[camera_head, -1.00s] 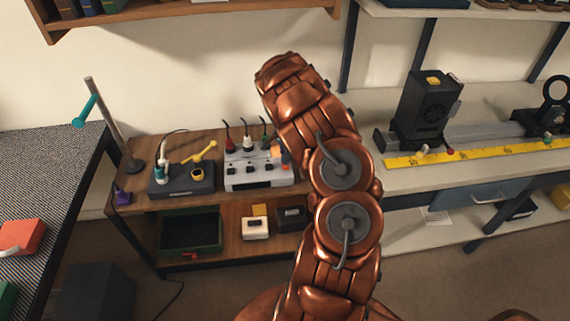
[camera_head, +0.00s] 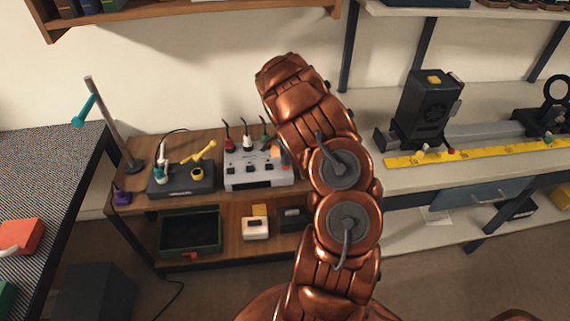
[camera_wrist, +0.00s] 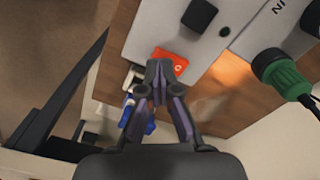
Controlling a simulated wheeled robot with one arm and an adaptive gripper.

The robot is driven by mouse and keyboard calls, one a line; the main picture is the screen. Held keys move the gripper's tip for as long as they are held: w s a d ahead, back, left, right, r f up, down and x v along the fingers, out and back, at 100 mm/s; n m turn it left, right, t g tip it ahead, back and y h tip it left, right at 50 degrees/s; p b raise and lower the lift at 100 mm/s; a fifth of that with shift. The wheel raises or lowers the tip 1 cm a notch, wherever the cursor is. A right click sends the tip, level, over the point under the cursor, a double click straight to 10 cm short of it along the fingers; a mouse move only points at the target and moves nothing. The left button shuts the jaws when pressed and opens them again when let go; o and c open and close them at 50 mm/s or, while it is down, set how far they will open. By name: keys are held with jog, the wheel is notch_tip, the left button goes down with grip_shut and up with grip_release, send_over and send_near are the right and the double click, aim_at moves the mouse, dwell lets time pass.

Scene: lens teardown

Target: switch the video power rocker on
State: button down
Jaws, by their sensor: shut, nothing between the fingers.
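The white control box (camera_head: 258,182) stands on the wooden bench, with black knobs and plugged-in cables on top. In the wrist view its pale panel (camera_wrist: 160,28) fills the upper middle. An orange-red rocker (camera_wrist: 172,61) with a small pale mark sits at the panel's edge; whether it is on or off I cannot tell. My gripper (camera_wrist: 159,70) is shut and empty, its fingertips at the rocker and covering its lower left part. Whether they touch it I cannot tell.
A black knob (camera_wrist: 199,15) and a green plug (camera_wrist: 282,72) stand beside the rocker. A dark box (camera_head: 183,182) with a yellow lever sits left of the white box. A green tray (camera_head: 191,250) is on the shelf below. A blue thing (camera_wrist: 140,125) shows under my fingers.

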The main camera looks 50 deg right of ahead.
jog(key=shift+f+b, duration=0.45)
jog(key=shift+f, duration=0.35)
dwell(0.5)
jog(key=shift+r, duration=3.5)
